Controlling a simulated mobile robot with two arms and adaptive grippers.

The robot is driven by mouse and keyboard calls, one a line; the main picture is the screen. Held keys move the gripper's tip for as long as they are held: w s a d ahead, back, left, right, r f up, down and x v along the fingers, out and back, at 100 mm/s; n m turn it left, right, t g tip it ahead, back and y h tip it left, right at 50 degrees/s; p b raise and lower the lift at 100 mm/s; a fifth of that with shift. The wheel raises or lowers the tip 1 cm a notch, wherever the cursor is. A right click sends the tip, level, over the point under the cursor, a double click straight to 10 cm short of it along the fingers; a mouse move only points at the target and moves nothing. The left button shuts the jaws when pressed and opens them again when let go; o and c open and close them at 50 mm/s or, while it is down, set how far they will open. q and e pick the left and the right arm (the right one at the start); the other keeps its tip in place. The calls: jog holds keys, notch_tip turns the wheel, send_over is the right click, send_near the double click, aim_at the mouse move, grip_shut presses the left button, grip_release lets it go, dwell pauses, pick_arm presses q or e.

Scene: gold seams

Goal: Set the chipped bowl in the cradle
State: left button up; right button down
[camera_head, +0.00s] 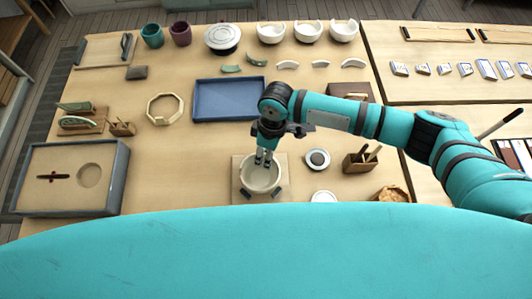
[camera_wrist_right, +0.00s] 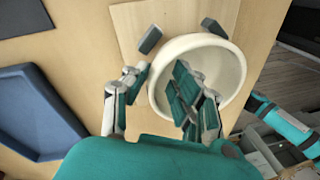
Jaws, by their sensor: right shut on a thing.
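A cream bowl (camera_head: 262,181) is upright at the front middle, over a pale wooden board with dark grey blocks, which looks like the cradle (camera_head: 238,168). My right gripper (camera_head: 264,160) reaches down to the bowl's far rim and is shut on it. In the right wrist view, the gripper (camera_wrist_right: 155,95) has one finger outside the bowl (camera_wrist_right: 228,75) and one inside, with the wall between them. Two dark blocks (camera_wrist_right: 150,40) of the cradle show beside the bowl. Whether the bowl rests on the board, and its chip, I cannot tell. My left gripper is out of view.
A blue tray (camera_head: 228,112) lies behind the board. An octagonal ring (camera_head: 165,108) is further left. A small round dish (camera_head: 317,160) and a wooden tool holder (camera_head: 360,161) stand to the right. Several chipped bowls (camera_head: 307,32) line the back.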

jog(key=shift+p, duration=0.35)
dwell(0.3)
jog(key=shift+f, duration=0.75)
dwell(1.2)
jog(key=c, duration=1)
grip_release()
jog(key=shift+o, duration=0.2)
jog(key=o, duration=0.4)
jog(key=shift+o, duration=0.2)
